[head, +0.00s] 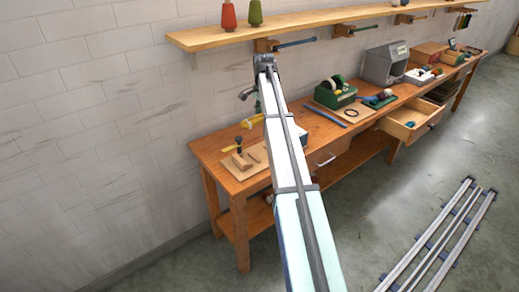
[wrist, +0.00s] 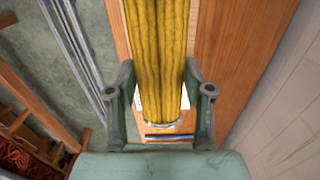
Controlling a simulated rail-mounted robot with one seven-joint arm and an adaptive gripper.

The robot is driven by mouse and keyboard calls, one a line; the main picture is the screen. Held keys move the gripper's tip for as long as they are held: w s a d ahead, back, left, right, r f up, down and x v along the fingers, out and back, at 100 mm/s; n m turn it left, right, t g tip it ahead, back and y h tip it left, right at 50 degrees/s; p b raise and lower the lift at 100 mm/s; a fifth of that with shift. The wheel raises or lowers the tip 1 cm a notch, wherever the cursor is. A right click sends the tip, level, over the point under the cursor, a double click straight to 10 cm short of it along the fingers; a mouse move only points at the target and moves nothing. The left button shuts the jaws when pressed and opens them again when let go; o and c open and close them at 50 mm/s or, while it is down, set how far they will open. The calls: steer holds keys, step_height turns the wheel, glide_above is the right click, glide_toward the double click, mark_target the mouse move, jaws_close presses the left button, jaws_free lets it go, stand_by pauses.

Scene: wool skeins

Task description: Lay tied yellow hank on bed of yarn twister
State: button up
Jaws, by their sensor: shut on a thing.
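A yellow hank (wrist: 157,50) of thick strands fills the middle of the wrist view, and its near end shows a pale band. My gripper (wrist: 160,98) is shut on it, with one green finger on each side. In the head view, a yellow piece (head: 252,121) shows beside my arm above the bench's left part and looks like this hank. My arm hides most of the gripper there. A wooden board (head: 243,161) with a dark-knobbed upright stands at the bench's left end. I cannot tell for sure which thing is the yarn twister.
The wooden bench (head: 205,147) runs along the wall. A green device (head: 335,93), a grey box-shaped machine (head: 385,65) and an open drawer (head: 411,122) lie to the right. A shelf (head: 310,28) with red and green cones hangs above. A pale thing (wrist: 147,103) lies below the hank.

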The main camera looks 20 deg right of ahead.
mark_target(262, 124)
step_height(262, 124, down, 16)
steer(key=p, duration=0.3)
steer(key=shift+a+f, duration=0.1)
steer(key=shift+f, duration=0.1)
steer(key=o, duration=1.2)
steer(key=shift+c, duration=0.2)
step_height(262, 124, up, 12)
steer(key=b, duration=0.3)
